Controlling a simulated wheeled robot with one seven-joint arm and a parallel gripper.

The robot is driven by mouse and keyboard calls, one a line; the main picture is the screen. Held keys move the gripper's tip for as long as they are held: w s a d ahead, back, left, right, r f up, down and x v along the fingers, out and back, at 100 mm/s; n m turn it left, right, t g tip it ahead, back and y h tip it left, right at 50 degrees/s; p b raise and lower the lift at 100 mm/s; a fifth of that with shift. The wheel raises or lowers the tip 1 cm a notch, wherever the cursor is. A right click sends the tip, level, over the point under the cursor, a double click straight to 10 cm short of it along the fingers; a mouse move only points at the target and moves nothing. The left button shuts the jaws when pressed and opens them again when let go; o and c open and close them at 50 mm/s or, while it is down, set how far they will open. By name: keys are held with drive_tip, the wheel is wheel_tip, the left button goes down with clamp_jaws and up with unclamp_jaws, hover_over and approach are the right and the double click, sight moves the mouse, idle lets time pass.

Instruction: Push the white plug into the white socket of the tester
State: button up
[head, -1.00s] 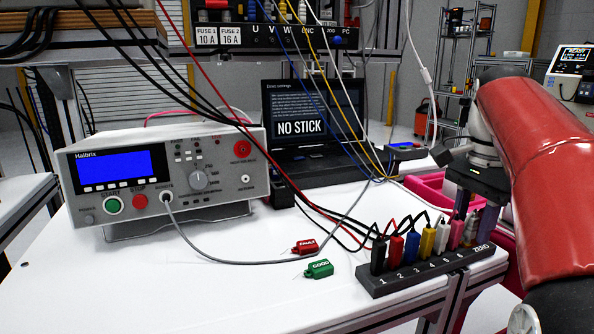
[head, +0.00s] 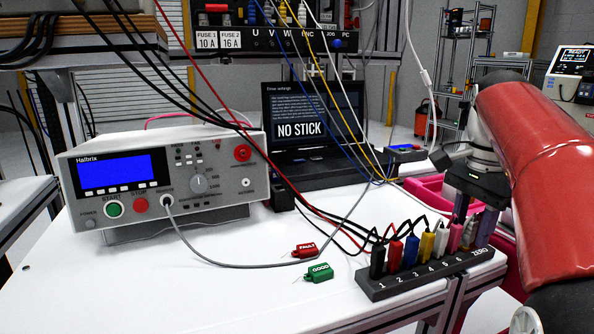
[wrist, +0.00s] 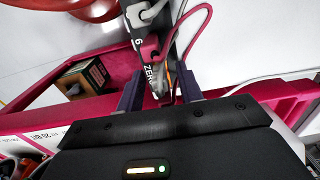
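The tester (head: 165,175) stands at the left of the table in the head view. Its small white socket (head: 246,182) is low on the right of its front and looks empty. The white plug (head: 441,240) stands upright in the dark numbered rack (head: 425,276), between yellow and pink plugs. It also shows in the wrist view (wrist: 150,12) at the top edge. My gripper (head: 472,222) points down over the rack's ZERO end. In the wrist view my gripper's fingers (wrist: 160,92) are apart, one on each side of that end, not on the white plug.
The rack also holds black, red, blue, yellow and pink (head: 456,236) plugs, with cables trailing left. A red FAULT tag (head: 304,250) and a green GOOD tag (head: 319,272) lie left of it. A grey cable (head: 235,264) loops across the table. A laptop (head: 312,125) stands behind.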

sight(472, 221)
drive_tip(key=shift+c, duration=0.3)
clamp_jaws()
drive_tip(key=shift+r, duration=0.1)
drive_tip(key=shift+r, duration=2.85)
drive_tip(key=shift+s, duration=0.1)
